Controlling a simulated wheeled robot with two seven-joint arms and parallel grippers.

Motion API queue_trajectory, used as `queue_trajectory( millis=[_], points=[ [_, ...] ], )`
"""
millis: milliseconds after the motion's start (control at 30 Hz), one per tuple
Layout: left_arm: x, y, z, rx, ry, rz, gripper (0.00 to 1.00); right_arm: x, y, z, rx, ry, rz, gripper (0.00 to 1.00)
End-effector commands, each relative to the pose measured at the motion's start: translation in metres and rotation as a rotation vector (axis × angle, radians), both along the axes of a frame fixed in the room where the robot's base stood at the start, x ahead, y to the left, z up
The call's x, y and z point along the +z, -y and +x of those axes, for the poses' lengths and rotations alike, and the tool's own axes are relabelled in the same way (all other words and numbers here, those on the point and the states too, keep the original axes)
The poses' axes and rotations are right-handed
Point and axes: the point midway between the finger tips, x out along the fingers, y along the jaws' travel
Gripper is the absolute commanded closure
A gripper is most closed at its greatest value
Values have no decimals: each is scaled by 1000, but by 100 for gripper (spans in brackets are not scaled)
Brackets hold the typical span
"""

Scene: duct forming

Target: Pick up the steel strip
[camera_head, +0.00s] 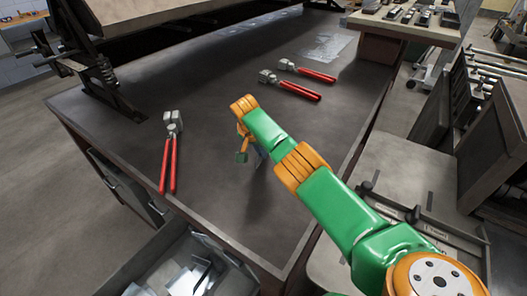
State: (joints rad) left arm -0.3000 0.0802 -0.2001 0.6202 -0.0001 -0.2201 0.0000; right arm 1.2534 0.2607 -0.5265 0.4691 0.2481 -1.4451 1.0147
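No single piece is clearly the steel strip. Several pale metal offcuts (187,280) lie in an open drawer at the lower left, and a flat pale metal sheet (328,47) lies at the far right of the dark workbench (215,75). My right arm reaches in from the lower right over the bench. My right gripper (243,157) points down near the bench's middle, small and partly hidden by the arm. Whether its fingers are apart or hold anything cannot be made out. My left gripper is not in view.
Red-handled hand seamers lie on the bench: one (170,165) at left, two (300,89) farther back at right. A large dark machine (95,70) stands at the back left. A side table (405,25) with small tools stands at the back right. The bench's middle is bare.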

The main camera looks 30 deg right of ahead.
Motion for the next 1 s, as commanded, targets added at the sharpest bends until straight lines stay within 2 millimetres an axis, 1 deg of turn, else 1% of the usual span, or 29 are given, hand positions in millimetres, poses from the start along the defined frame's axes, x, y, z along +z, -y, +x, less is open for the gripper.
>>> queue_trajectory(
  millis=[67, 167, 233, 267, 433, 500, 533, 600, 667, 700, 833, 1000],
  points=[
    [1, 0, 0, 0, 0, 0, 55, 4, 0, 0, 0, 1, 0, 100],
    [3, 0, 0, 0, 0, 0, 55, 18, 0, 1, 1, 4, 1, 100],
    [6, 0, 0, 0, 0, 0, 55, 34, 0, 1, 1, 5, 1, 100],
    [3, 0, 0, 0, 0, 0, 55, 41, 0, 2, 0, 7, 1, 100],
    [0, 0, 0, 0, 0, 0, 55, 95, -1, 1, 0, 6, 3, 100],
    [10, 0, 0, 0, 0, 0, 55, 121, -1, 1, -1, 5, 2, 100],
    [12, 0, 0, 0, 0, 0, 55, 129, -1, 0, 1, 3, 2, 100],
    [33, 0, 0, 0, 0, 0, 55, 153, 0, 0, -1, 1, 2, 100],
    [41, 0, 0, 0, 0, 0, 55, 165, -1, 0, 0, 1, 0, 100],
    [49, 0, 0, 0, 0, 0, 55, 172, 0, 0, 0, 0, 1, 100],
    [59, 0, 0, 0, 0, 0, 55, 181, 0, 0, 0, 0, 1, 100],
    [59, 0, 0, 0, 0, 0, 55, 181, 0, 0, 0, 0, 1, 100]
  ],
)
